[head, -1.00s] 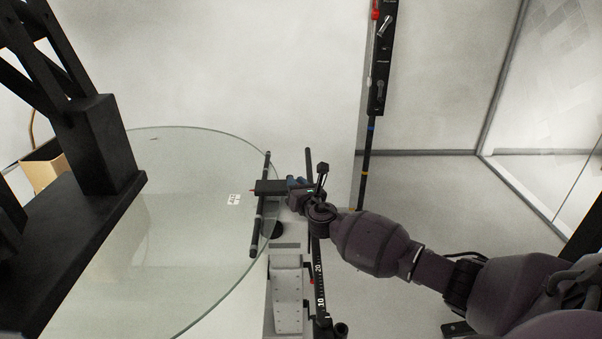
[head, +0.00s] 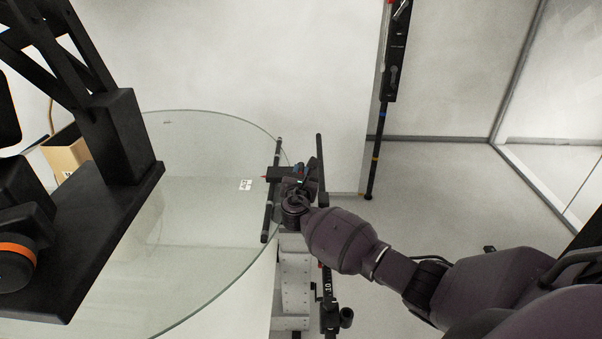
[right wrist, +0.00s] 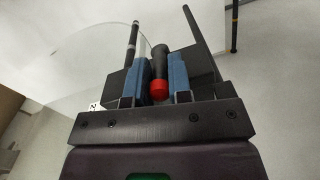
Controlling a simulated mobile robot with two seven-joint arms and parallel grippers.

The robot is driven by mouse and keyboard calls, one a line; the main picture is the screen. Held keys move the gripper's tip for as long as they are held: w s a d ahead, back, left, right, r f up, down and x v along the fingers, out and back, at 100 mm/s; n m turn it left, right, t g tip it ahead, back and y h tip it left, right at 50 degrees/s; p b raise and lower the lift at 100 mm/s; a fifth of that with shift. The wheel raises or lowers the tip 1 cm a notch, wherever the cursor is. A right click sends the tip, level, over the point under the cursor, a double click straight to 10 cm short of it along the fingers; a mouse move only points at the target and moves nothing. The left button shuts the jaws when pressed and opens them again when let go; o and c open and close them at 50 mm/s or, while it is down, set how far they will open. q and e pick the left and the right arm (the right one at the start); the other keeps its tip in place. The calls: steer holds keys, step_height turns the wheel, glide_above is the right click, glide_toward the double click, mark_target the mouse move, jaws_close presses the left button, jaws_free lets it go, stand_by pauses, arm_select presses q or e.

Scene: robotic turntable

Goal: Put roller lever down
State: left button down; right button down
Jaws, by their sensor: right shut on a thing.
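My right gripper (head: 297,173) is at the right edge of the round glass turntable in the head view. In the right wrist view, its blue-padded fingers are shut on a black lever handle with a red end (right wrist: 158,74). I take this handle for the roller lever. A slim dark roller bar (head: 267,222) crosses the glass edge just left of the gripper; it also shows in the right wrist view (right wrist: 132,42). The gripper hides the link between handle and bar. My left gripper is not in view.
The glass disc (head: 200,215) fills the left middle, with a small white marker (head: 246,185) on it. A dark upright rod (head: 321,165) stands just right of the gripper. A large black frame (head: 122,140) stands at left. Open floor (head: 440,190) lies to the right.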

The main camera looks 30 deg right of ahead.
steer(key=c, duration=1.1)
jaws_free()
steer(key=v, duration=1)
steer(key=shift+s+a, duration=0.3)
